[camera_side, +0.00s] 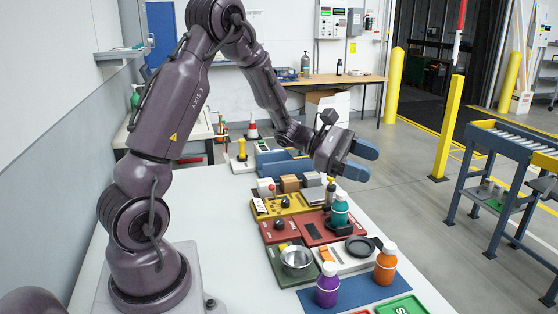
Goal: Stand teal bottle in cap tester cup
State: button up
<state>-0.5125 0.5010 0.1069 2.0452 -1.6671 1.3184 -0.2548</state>
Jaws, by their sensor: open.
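The teal bottle (340,211) with a white cap stands upright near the red panels, with a dark cup-like base (341,227) around or just under its bottom. I cannot tell how deep it sits, or whether this base is the cap tester cup. A black round dish (359,247) lies on a white board in front of it. My gripper (363,161) is open and empty, with blue fingers pointing right, above and behind the teal bottle and apart from it.
A purple bottle (327,285) and an orange bottle (386,263) stand on a blue mat (352,294) at the front. A metal bowl (297,260) is left of the white board. A yellow panel (284,207) and small boxes lie behind. The table's left part is clear.

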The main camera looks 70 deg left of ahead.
jog(key=s+d+r+m+g+y, duration=0.1)
jog(key=s+d+r+m+g, duration=0.25)
jog(key=s+d+m, duration=0.3)
jog(key=s+d+r+m+g+y, duration=0.2)
jog(key=s+d+m+g, duration=0.3)
jog(key=s+d+m, duration=0.15)
jog(key=s+a+r+m+t+y, duration=0.2)
jog(key=s+a+m+y, duration=0.2)
jog(key=s+m+y, duration=0.3)
jog(key=s+m, duration=0.2)
jog(key=m, duration=0.1)
jog(key=shift+s+r, duration=0.15)
